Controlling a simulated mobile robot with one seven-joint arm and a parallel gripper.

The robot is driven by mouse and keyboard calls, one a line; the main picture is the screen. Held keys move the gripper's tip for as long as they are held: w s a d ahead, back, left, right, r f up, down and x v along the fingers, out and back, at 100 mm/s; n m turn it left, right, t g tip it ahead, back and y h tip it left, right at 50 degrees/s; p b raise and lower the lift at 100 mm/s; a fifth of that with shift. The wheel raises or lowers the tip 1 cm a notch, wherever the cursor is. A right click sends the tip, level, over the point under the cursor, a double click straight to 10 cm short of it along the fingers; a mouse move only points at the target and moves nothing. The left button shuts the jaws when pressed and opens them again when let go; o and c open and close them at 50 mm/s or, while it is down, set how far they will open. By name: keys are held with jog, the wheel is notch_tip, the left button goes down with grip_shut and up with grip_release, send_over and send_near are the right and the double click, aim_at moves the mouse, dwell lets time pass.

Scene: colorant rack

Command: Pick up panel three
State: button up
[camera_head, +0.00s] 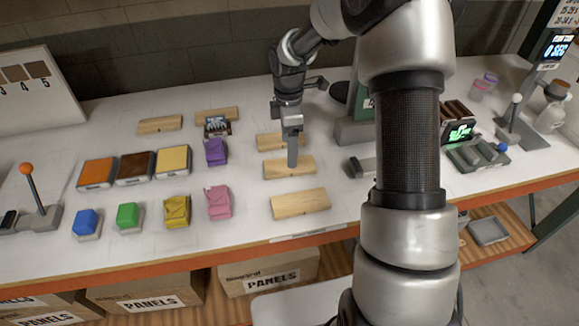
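Several light wooden panels lie on the white table. Three form a column near the middle: a front panel (300,204), a middle panel (272,170) and a back panel (268,142). Two more lie further back left: a far-left panel (160,125) and one beside it (205,115). No number shows on any panel, so I cannot tell which is panel three. My gripper (292,164) points down at the middle panel, its fingertips over or touching it. The fingers are seen edge-on, so their opening is hidden.
Orange, brown and yellow blocks (135,167) lie left, with blue (87,223) and green buttons (128,216) in front. Purple (216,152), pink (219,202) and yellow packets (177,211) lie nearer the panels. A lever (35,195) stands far left. My arm hides the right centre.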

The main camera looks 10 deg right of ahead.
jog(key=shift+s+d+f, duration=0.1)
jog(key=shift+f, duration=1.35)
jog(key=shift+s+d+f, duration=0.1)
jog(key=shift+f, duration=1.3)
jog(key=c, duration=1.2)
